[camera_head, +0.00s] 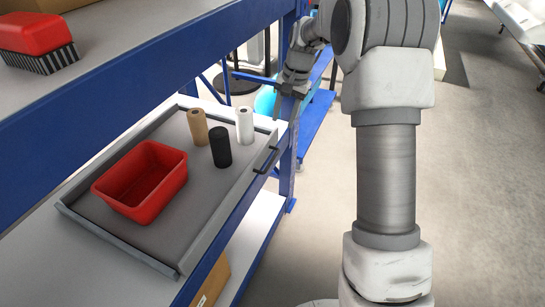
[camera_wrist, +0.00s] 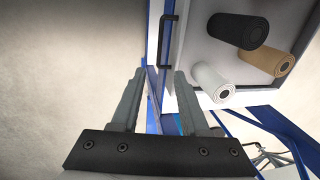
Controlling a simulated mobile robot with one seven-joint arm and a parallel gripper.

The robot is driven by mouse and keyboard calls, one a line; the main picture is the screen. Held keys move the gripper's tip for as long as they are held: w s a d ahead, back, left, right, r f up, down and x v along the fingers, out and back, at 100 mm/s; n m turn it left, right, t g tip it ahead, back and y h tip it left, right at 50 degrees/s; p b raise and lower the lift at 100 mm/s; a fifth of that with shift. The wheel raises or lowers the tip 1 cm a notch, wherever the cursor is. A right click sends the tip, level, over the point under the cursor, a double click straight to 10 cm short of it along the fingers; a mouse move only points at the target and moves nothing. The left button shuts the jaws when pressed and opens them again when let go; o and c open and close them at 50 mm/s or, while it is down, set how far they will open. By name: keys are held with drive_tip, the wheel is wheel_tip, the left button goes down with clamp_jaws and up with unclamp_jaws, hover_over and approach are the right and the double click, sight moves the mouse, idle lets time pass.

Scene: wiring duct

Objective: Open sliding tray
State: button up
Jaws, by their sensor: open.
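The sliding tray (camera_head: 178,245) is a grey, low-walled tray on the middle level of a blue-framed shelf. A black handle (camera_head: 266,161) is on its front edge, near the far end; it also shows in the wrist view (camera_wrist: 166,36). My gripper (camera_head: 290,103) is beyond the tray's far front corner in the head view, apart from the handle. In the wrist view my gripper (camera_wrist: 157,88) shows two separated fingers with nothing between them, and the handle lies above the fingertips.
In the tray are a red bin (camera_head: 142,182) and brown (camera_head: 197,127), black (camera_head: 220,147) and white (camera_head: 244,126) rolls. A red brush (camera_head: 38,38) lies on the upper shelf. A cardboard box (camera_head: 211,283) is below. Open floor (camera_head: 310,235) lies in front.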

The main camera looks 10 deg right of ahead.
sight(272, 160)
drive_tip(key=a+f+b, duration=0.1)
drive_tip(key=f, duration=0.4)
drive_tip(key=w+f+b, duration=0.1)
drive_tip(key=f+b, duration=0.1)
drive_tip(key=f, duration=0.4)
drive_tip(key=w+a+f+b, duration=0.1)
drive_tip(key=f+b, duration=0.1)
drive_tip(key=f, duration=0.3)
drive_tip(key=shift+a+f, duration=0.15)
drive_tip(key=shift+a, duration=0.2)
clamp_jaws()
idle(0.6)
